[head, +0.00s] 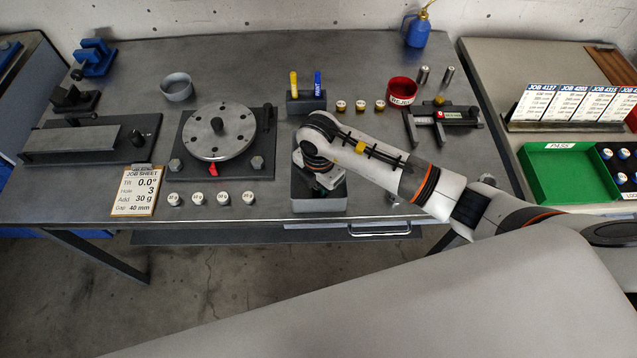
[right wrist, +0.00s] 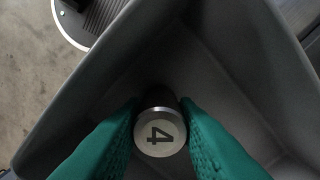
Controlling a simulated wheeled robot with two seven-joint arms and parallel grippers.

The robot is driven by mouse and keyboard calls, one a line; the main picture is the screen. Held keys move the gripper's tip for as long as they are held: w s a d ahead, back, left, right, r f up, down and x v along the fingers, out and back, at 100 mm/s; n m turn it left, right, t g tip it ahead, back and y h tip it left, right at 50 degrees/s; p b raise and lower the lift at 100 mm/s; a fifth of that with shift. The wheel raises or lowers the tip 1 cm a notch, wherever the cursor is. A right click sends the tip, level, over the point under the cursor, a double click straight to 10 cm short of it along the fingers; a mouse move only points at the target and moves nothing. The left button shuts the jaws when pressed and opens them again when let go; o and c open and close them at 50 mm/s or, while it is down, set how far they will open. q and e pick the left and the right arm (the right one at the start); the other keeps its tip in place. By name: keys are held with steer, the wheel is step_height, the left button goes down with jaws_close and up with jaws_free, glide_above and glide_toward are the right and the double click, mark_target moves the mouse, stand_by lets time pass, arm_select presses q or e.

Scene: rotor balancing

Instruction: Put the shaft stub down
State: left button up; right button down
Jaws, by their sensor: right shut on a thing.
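The shaft stub (right wrist: 160,135) is a short metal cylinder with a pale end face marked 4. My right gripper (right wrist: 160,112) is shut on it, with a teal finger on each side. In the right wrist view the stub is inside or over a grey open bin (right wrist: 90,80) with sloping walls; I cannot tell if it touches the floor of the bin. In the head view my right gripper (head: 326,182) is down at the grey bin (head: 318,205) near the bench's front edge, and the stub is hidden there. My left gripper is not in view.
Left of the bin stand the rotor on its base (head: 218,130), several small weights (head: 223,198) and the job sheet (head: 137,191). A marker holder (head: 306,104) and brass pieces (head: 360,106) lie behind. A red cup (head: 402,92) and caliper (head: 442,118) are right, behind my arm.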

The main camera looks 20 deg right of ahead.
steer(key=c, duration=1.1)
jaws_free()
steer(key=shift+f, duration=0.1)
step_height(320, 180, up, 12)
steer(key=shift+r+b, duration=0.2)
steer(key=shift+b, duration=0.95)
